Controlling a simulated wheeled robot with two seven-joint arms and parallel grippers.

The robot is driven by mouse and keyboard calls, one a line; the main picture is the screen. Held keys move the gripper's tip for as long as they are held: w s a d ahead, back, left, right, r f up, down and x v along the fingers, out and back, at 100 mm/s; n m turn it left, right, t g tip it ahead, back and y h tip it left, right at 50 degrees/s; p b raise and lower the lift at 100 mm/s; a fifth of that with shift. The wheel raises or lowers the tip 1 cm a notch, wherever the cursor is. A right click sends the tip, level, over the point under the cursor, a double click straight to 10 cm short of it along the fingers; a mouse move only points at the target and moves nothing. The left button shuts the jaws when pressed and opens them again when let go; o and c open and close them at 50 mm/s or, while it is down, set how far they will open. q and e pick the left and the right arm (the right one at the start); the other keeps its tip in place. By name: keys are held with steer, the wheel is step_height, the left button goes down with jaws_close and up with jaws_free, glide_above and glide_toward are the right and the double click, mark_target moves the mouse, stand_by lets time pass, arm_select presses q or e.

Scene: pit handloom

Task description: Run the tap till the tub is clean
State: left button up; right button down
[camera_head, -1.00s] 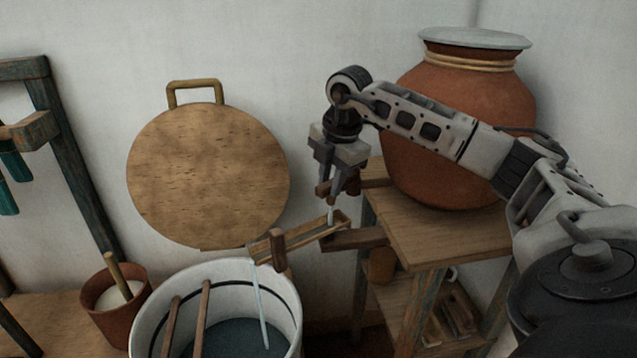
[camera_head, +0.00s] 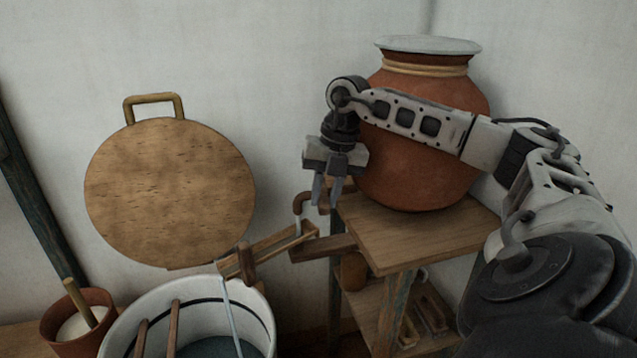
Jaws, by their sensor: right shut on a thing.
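The white tub (camera_head: 123,318) stands at the lower left with dark blue-grey water (camera_head: 208,348) in it; its lower part is cut off. A wooden trough (camera_head: 275,249) slopes down to the left to its rim. The brown tap spout (camera_head: 300,203) hangs over the trough's upper end. A thin stream falls from the spout into the trough, and another runs from the trough into the tub. My right gripper (camera_head: 327,206) points down right beside the spout, shut on the tap; the exact part gripped is mostly hidden. My left gripper is not in view.
A large clay pot (camera_head: 415,175) with a pale lid stands on a wooden stand (camera_head: 430,235), behind my right arm. A round wooden board (camera_head: 170,190) leans on the wall. A small clay pot (camera_head: 65,343) with a stick stands left of the tub. Two wooden sticks (camera_head: 172,325) cross the tub.

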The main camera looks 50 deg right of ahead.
steer(key=shift+s+d+r+n, duration=0.1)
steer(key=shift+s+d+n, duration=0.1)
steer(key=shift+n, duration=0.2)
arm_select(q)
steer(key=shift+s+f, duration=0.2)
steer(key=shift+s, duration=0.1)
arm_select(e)
steer(key=c, duration=1.2)
jaws_free()
steer(key=shift+c, duration=0.2)
arm_select(q)
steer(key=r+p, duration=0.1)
steer(key=p, duration=0.2)
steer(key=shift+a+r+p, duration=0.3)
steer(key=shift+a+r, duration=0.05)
arm_select(e)
step_height(320, 180, up, 16)
steer(key=s+d, duration=0.2)
steer(key=shift+d+f, duration=0.2)
